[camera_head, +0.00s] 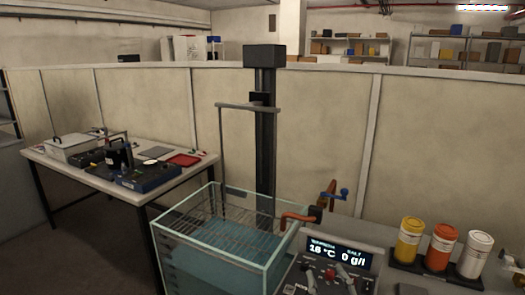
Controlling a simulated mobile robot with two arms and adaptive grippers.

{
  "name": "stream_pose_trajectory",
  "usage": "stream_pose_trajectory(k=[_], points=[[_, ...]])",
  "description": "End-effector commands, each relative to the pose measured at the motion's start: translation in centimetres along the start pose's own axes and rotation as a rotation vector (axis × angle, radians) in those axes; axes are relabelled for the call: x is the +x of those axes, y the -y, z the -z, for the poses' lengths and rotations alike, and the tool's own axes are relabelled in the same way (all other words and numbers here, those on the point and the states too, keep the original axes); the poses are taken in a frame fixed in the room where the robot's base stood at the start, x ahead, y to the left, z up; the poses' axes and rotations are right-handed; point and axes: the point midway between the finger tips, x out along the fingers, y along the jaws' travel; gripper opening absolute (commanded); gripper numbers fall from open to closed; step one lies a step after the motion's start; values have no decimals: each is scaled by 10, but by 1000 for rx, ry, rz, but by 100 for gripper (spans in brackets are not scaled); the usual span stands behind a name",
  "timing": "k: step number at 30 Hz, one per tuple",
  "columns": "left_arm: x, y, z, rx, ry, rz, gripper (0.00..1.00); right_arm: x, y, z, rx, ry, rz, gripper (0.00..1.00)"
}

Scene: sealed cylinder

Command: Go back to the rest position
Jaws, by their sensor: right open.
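My right gripper (327,278) is at the bottom edge, in front of the control panel. Its two grey fingers are apart with nothing held between them; the rest of it is cut off by the frame. My left gripper is not in view. A glass tank (208,262) with blue water stands left of the gripper. A wire rack is inside it, and a frame rises from it beside a dark column (265,150). The panel's display (337,254) reads 18 °C and 0 g/l.
Yellow (410,242), orange (440,250) and white (474,256) jars stand on a dark tray at the right. A pipe with a blue-handled valve (343,194) is behind the panel. A side table (60,165) with instruments is at the left. Beige partitions close off the back.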

Motion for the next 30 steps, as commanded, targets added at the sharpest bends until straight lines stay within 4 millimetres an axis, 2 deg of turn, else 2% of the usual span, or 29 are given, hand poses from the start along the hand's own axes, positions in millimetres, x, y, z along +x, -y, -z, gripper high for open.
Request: stream_pose_trajectory(k=[1,3,6,9,15,21,22,24,30], points=[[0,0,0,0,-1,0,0,-18,-4,-36,44,146,-15,43],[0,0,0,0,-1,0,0,-47,-5,-82,89,343,-20,43],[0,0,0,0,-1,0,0,-94,0,-134,137,593,3,43],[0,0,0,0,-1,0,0,-140,9,-168,169,787,44,43],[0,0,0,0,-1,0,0,-216,26,-202,210,1063,138,43],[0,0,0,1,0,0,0,-281,40,-214,237,1269,239,43],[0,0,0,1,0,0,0,-288,43,-217,239,1291,252,43],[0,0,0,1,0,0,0,-279,49,-236,235,1291,250,43],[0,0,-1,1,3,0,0,-271,68,-288,233,1310,256,43]])
